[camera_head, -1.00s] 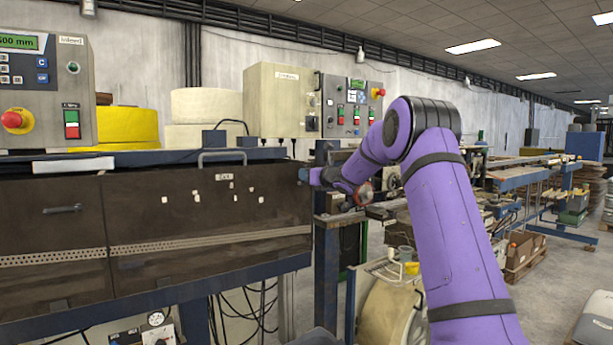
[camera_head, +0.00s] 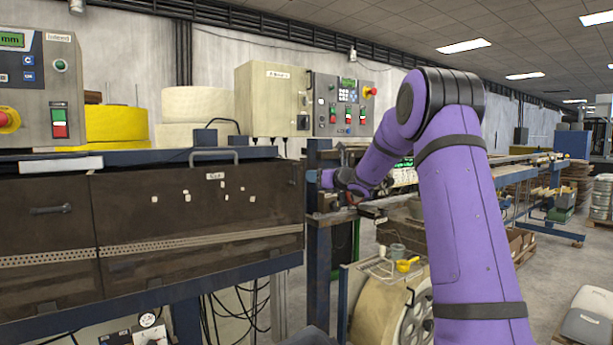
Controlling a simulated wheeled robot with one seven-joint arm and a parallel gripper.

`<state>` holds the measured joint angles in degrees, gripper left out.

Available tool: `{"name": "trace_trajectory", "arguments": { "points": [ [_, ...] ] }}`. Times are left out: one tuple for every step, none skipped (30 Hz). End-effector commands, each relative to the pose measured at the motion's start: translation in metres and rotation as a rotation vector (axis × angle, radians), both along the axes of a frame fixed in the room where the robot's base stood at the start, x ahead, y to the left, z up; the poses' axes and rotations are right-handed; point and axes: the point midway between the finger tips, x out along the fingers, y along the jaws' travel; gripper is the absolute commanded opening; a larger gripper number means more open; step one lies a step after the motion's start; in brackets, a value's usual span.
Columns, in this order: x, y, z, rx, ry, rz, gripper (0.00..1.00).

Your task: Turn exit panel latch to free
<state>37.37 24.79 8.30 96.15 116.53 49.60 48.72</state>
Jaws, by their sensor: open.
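The exit panel (camera_head: 200,205) is a dark brown panel with a small label and a perforated strip, on the front of the laminating machine. Its right end meets a blue post. My purple arm reaches from the lower right toward that end. My gripper (camera_head: 326,203) is beside the post, small and partly hidden by my own wrist. It looks empty, though its fingertips are hard to make out. I cannot pick out the latch or its position; it may be hidden near my gripper.
A blue frame post (camera_head: 318,265) stands close to my gripper. A large cream reel (camera_head: 385,305) and a yellow-handled item (camera_head: 407,265) are below my arm. Control boxes (camera_head: 345,105) stand behind. Open floor (camera_head: 545,275) lies to the right.

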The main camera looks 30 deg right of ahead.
Motion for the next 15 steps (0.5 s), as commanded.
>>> {"name": "trace_trajectory", "arguments": {
  "points": [
    [-0.007,-0.002,0.0,0.0,0.001,-0.002,0.42],
    [-0.01,-0.003,0.0,-0.001,0.001,-0.003,0.42],
    [-0.014,-0.004,0.0,-0.001,0.0,-0.002,0.42],
    [-0.016,-0.004,0.0,0.0,0.0,-0.002,0.42],
    [-0.017,-0.005,0.0,0.0,0.0,-0.001,0.42],
    [-0.019,-0.005,0.0,0.0,0.001,-0.001,0.42],
    [-0.02,-0.005,0.0,0.0,0.0,-0.001,0.42],
    [-0.021,-0.005,0.0,0.0,0.0,-0.001,0.42],
    [-0.021,-0.005,0.0,0.0,0.0,-0.001,0.42],
    [-0.021,-0.005,0.0,0.0,0.0,-0.001,0.42],
    [-0.021,-0.005,0.0,0.0,0.0,-0.001,0.42],
    [-0.021,-0.005,0.0,0.0,0.0,-0.001,0.42],
    [-0.021,-0.005,0.0,0.0,0.0,-0.001,0.42],
    [-0.021,-0.005,0.0,0.0,0.0,-0.001,0.42],
    [-0.021,-0.005,0.0,0.0,0.0,-0.001,0.42]
  ]
}}
